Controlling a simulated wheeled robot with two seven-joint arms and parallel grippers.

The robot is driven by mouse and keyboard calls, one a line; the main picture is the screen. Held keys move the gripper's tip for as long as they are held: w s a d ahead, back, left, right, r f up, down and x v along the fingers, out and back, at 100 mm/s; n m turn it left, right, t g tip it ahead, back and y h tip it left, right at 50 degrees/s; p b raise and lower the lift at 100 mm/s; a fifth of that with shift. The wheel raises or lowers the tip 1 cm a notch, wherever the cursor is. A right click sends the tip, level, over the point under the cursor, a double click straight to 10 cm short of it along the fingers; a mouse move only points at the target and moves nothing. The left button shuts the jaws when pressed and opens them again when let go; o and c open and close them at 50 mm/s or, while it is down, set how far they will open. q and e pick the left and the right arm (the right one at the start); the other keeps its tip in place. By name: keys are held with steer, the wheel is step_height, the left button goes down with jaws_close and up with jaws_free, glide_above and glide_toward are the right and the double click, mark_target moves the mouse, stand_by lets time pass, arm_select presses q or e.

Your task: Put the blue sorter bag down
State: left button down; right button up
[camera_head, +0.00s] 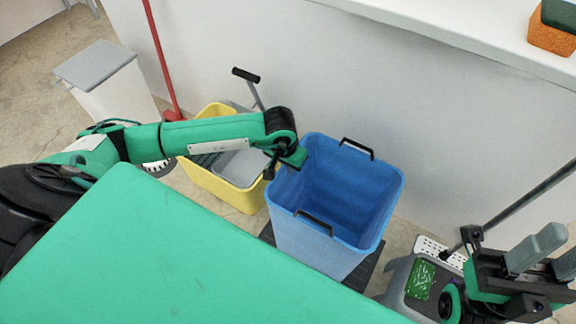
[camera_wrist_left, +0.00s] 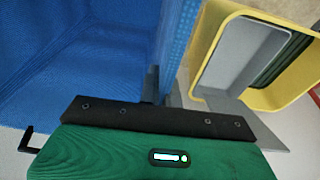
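The blue sorter bag (camera_head: 325,240) is an open, upright, empty-looking bin with black handles on its front and back rims. It stands over a dark flat base (camera_head: 368,272); whether its bottom touches that base is hidden. My left gripper (camera_head: 288,163) is at the bag's left rim and appears shut on it. In the left wrist view the bag's blue wall (camera_wrist_left: 80,60) fills the upper left, right at the gripper's fingers (camera_wrist_left: 152,88). My right gripper (camera_head: 540,258) is at the lower right, away from the bag, with its grey fingers apart and nothing between them.
A yellow bin (camera_head: 226,191) with grey inside stands close left of the bag; it also shows in the left wrist view (camera_wrist_left: 212,28). A grey mop bucket (camera_head: 398,293) is at the lower right. A white bin (camera_head: 115,85) stands farther left. A white ledge (camera_head: 460,25) runs above, behind the bag.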

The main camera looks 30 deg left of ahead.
arm_select(q)
steer(key=shift+f, duration=0.15)
steer(key=c, duration=1.6)
jaws_free()
